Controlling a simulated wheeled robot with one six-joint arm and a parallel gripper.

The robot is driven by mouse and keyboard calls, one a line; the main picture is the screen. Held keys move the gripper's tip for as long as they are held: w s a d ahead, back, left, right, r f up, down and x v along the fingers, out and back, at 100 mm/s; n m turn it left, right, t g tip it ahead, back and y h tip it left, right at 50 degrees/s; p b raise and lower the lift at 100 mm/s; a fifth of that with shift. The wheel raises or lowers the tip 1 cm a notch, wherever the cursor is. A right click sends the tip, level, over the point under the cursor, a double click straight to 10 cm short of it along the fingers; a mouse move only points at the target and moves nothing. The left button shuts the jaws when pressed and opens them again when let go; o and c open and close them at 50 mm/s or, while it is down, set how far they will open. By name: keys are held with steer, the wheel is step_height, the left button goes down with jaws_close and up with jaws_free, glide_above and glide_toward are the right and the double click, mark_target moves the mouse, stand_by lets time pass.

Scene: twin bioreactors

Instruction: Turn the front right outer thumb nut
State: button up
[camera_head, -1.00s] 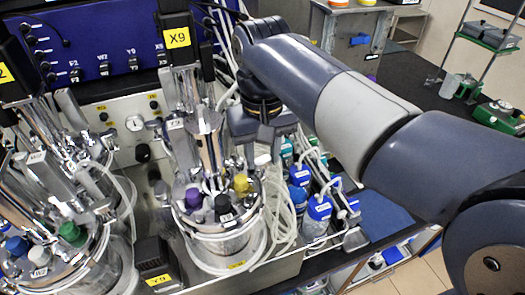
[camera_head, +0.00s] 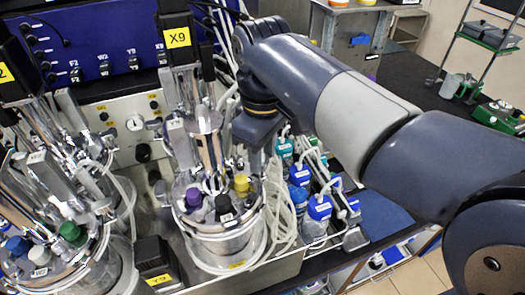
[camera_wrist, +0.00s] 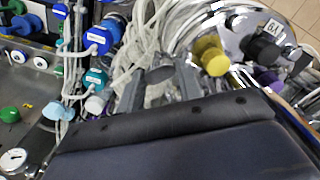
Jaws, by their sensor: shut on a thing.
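The right bioreactor (camera_head: 222,246) is a glass vessel with a steel lid, carrying purple, black and yellow caps. My gripper (camera_head: 257,168) points down at the right edge of this lid, just right of the yellow cap (camera_head: 241,184). In the wrist view my gripper (camera_wrist: 160,82) has its fingers close together at the lid rim, beside the yellow cap (camera_wrist: 210,55). The jaws are shut on a small part there, which I take to be the thumb nut. The nut itself is mostly hidden by the fingers.
Pale tubing (camera_head: 280,205) hangs right beside my gripper. Blue-capped bottles (camera_head: 318,210) stand further right. The left bioreactor (camera_head: 60,250) and the tall steel fittings on the lid (camera_head: 208,140) crowd the left side.

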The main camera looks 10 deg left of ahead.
steer(key=n, duration=0.5)
steer(key=shift+n, duration=0.3)
steer(key=n, duration=0.4)
steer(key=shift+n, duration=0.3)
steer(key=o, duration=1)
step_height(320, 180, up, 11)
steer(key=shift+f, duration=0.1)
stand_by(0.4)
step_height(320, 180, down, 11)
steer(key=shift+r, duration=0.1)
stand_by(0.6)
